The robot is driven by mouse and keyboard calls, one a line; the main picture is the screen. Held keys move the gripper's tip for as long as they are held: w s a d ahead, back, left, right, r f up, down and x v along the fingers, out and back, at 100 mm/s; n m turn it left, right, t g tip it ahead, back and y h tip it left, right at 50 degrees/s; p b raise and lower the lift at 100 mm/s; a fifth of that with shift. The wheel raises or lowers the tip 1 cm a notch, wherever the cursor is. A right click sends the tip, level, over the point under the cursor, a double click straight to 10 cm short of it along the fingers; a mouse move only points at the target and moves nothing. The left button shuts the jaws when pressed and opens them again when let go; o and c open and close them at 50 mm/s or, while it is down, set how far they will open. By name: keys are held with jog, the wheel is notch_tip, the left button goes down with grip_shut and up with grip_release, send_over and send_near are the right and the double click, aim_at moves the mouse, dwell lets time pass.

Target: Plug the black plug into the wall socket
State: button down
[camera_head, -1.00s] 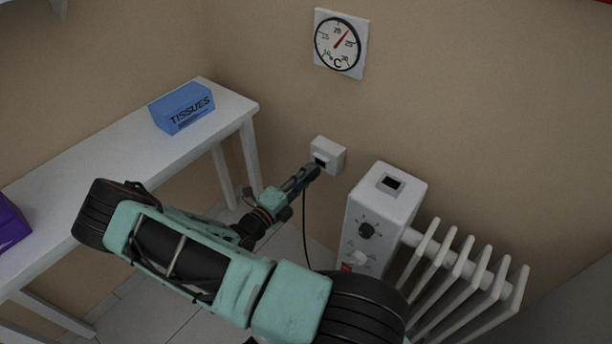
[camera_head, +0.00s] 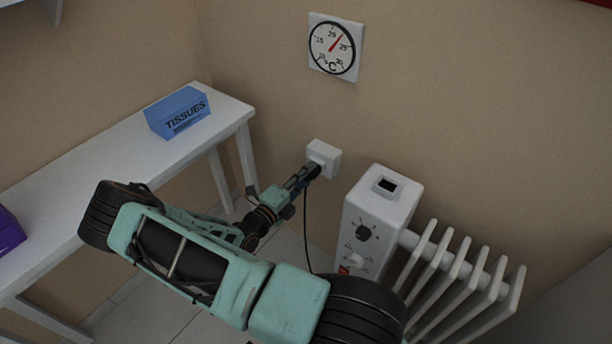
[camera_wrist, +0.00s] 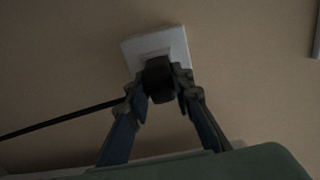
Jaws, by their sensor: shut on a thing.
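The white wall socket (camera_head: 323,157) is on the beige wall, left of the heater. It also shows in the wrist view (camera_wrist: 157,46), straight beyond the fingers. My gripper (camera_head: 312,170) is close in front of the socket. In the wrist view my gripper (camera_wrist: 160,84) is shut on the black plug (camera_wrist: 158,78), which lies between the fingertips. The plug overlaps the lower part of the socket there. Its front end is hidden, so I cannot tell whether it is in the socket. A black cable (camera_head: 305,230) hangs from the plug.
A white radiator heater (camera_head: 385,220) with knobs stands right of the socket. A white table (camera_head: 110,140) at the left bears a blue tissue box (camera_head: 180,113) and a purple thing (camera_head: 8,230). A round thermometer (camera_head: 334,47) hangs above the socket.

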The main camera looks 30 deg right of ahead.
jog(key=c, duration=1.6)
grip_release()
jog(key=v, duration=1.2)
jog(key=shift+d+r, duration=0.1)
